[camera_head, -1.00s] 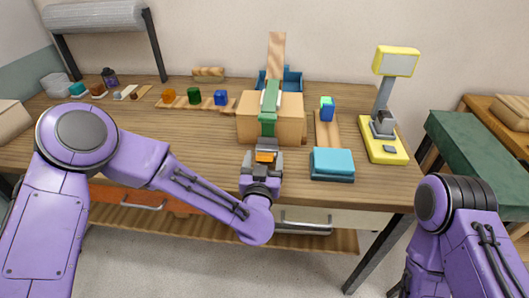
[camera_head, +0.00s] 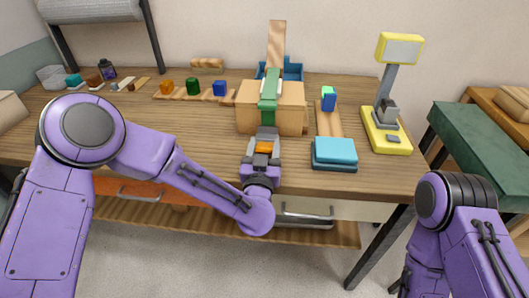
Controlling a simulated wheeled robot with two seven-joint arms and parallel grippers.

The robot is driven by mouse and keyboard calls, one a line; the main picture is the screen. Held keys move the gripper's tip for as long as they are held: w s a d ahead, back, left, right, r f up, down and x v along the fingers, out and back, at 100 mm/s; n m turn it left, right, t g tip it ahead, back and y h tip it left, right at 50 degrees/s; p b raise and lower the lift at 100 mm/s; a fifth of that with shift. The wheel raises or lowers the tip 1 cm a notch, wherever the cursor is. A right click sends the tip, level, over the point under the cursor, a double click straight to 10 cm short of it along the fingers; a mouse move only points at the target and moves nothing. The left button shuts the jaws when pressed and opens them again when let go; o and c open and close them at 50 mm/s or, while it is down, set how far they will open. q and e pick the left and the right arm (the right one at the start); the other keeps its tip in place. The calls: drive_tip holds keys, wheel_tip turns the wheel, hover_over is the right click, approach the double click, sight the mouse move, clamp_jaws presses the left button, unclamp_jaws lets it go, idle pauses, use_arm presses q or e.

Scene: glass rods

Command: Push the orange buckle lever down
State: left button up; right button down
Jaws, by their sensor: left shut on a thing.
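A cardboard box (camera_head: 295,116) stands on the table with a green strap (camera_head: 268,100) running over its top and down its front. The grey buckle (camera_head: 267,132) is at the strap's lower front end. The orange buckle lever (camera_head: 263,147) shows just below the grey part, in front of the box. My left gripper (camera_head: 262,152) reaches in from the front edge of the table and is shut on the orange lever, which shows between its grey fingers. The fingers partly hide the buckle. My right gripper is out of view; only part of the right arm shows.
A blue block-like case (camera_head: 334,151) lies right of the gripper. A yellow scale (camera_head: 385,138) with a display stands further right. Orange, green and blue cubes sit on a wooden strip (camera_head: 183,98) at left.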

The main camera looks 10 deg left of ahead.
use_arm(q)
drive_tip(key=o, duration=1)
drive_tip(key=shift+c, duration=0.2)
drive_tip(key=shift+s, duration=0.1)
drive_tip(key=s+f+b, duration=0.1)
drive_tip(key=s, duration=0.9)
drive_tip(key=shift+s+b, duration=0.15)
drive_tip(key=shift+b, duration=0.25)
drive_tip(key=shift+f, duration=0.1)
